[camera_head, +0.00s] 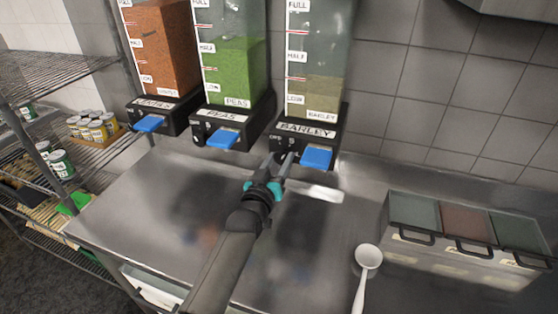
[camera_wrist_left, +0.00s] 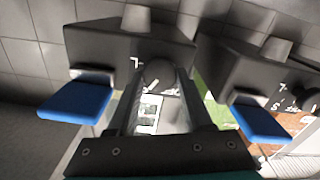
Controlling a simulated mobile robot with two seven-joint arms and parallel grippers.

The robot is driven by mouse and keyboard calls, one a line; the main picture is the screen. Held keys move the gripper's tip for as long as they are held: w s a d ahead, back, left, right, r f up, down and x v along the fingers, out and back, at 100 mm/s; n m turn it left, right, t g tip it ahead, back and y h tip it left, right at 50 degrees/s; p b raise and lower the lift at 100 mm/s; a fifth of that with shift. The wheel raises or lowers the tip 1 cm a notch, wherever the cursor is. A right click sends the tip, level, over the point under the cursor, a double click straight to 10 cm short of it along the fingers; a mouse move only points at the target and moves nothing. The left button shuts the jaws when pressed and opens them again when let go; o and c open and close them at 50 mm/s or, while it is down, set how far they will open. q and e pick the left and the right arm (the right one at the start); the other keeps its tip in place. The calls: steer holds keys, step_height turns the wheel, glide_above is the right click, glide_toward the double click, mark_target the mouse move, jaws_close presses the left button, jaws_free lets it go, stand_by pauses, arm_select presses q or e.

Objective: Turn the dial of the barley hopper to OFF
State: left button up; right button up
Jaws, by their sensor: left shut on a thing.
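The barley hopper (camera_head: 318,88) is the right one of three clear dispensers, with a low fill of pale grain and a black base labelled BARLEY. My left gripper (camera_head: 281,158) reaches the front of this base, left of its blue lever (camera_head: 316,157). In the left wrist view, the two fingers (camera_wrist_left: 157,84) are shut on the round dark dial (camera_wrist_left: 158,73), one on each side. The markings beside the dial are partly covered, so I cannot read its setting. My right gripper is not in view.
The peas hopper (camera_head: 237,70) and the lentils hopper (camera_head: 166,50) stand to the left. A lidded condiment box (camera_head: 455,258) and a white ladle (camera_head: 368,258) are at the right of the steel counter (camera_head: 135,200). Wire shelves (camera_head: 55,80) hold cans at far left.

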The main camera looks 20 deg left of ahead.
arm_select(q)
jaws_close()
steer(key=shift+n, duration=0.3)
steer(key=n, duration=0.2)
steer(key=shift+n, duration=0.3)
steer(key=n, duration=0.2)
steer(key=shift+f+n, duration=0.1)
steer(key=shift+n, duration=0.2)
steer(key=n, duration=0.6)
steer(key=shift+a+f, duration=0.1)
steer(key=o, duration=0.9)
jaws_free()
steer(key=shift+o, duration=0.2)
